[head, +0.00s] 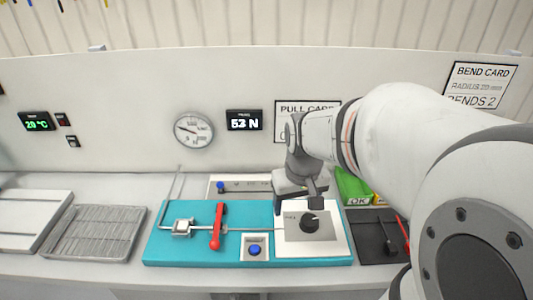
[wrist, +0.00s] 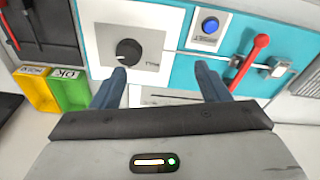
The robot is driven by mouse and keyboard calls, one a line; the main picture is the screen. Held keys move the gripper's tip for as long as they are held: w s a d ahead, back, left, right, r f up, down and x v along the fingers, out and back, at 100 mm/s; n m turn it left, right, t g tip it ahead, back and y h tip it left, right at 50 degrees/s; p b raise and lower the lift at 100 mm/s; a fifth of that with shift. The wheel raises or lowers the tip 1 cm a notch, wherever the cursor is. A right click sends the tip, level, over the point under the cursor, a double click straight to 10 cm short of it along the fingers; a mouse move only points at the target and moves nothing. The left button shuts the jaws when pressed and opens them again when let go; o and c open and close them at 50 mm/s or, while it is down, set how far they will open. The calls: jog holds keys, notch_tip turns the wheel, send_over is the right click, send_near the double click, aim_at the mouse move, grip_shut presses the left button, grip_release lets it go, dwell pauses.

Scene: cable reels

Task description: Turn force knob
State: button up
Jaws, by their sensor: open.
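The force knob (head: 309,222) is a round black dial on a grey plate in a white panel, at the right of the teal fixture (head: 165,243). It also shows in the wrist view (wrist: 128,51), with a pointer on its face. My gripper (head: 309,195) is above the panel, just behind the knob in the head view. In the wrist view my two blue fingers (wrist: 163,80) are spread wide and empty. The left fingertip is close below the knob; the knob is not between the fingers. I cannot tell the height gap. A display (head: 244,120) reads about 52 or 53 N.
A red lever (head: 217,226) and a blue button (head: 255,249) are on the fixture left of the knob. A green OK bin (head: 352,188) and a black tray (head: 375,238) are on the right. A wire rack (head: 93,232) lies at left. A wall gauge (head: 193,130) hangs behind.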

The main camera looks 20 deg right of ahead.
jog(key=g, duration=0.2)
send_over(310, 219)
jog(key=shift+m, duration=0.3)
notch_tip(310, 219, down, 6)
jog(key=shift+a+f, duration=0.15)
jog(key=shift+f, duration=0.35)
notch_tip(310, 219, down, 7)
jog(key=shift+f, duration=0.15)
jog(key=shift+c, duration=0.6)
jog(key=c, duration=0.9)
jog(key=shift+m, duration=1)
